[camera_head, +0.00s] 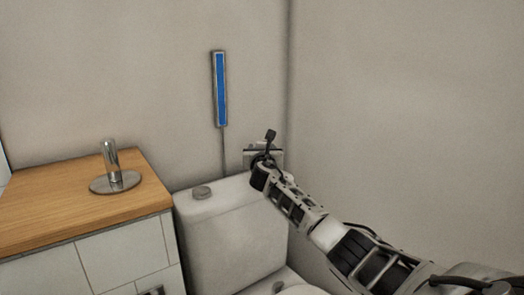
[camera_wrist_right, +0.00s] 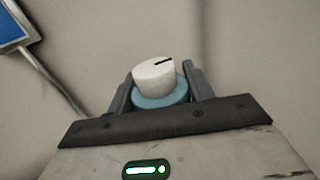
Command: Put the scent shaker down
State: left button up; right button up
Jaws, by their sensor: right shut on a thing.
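The scent shaker (camera_wrist_right: 155,77) shows in the right wrist view as a white round cap with a dark slot above a light-blue rim. It sits between the two dark fingers of my right gripper (camera_wrist_right: 160,90), which is shut on it. In the head view my right gripper (camera_head: 264,157) is near the wall, at the back right end of the toilet tank. The shaker cannot be made out clearly there. I cannot tell whether it touches the tank. My left gripper is not in view.
A wooden counter (camera_head: 50,205) at left holds a chrome stand (camera_head: 113,178). A blue panel (camera_head: 219,90) is on the back wall. A wall stands close at right.

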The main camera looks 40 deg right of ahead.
jog(key=shift+f+b, duration=0.35)
jog(key=shift+f, duration=0.15)
jog(key=o, duration=1.2)
jog(key=shift+o, duration=0.3)
jog(key=shift+f, duration=0.1)
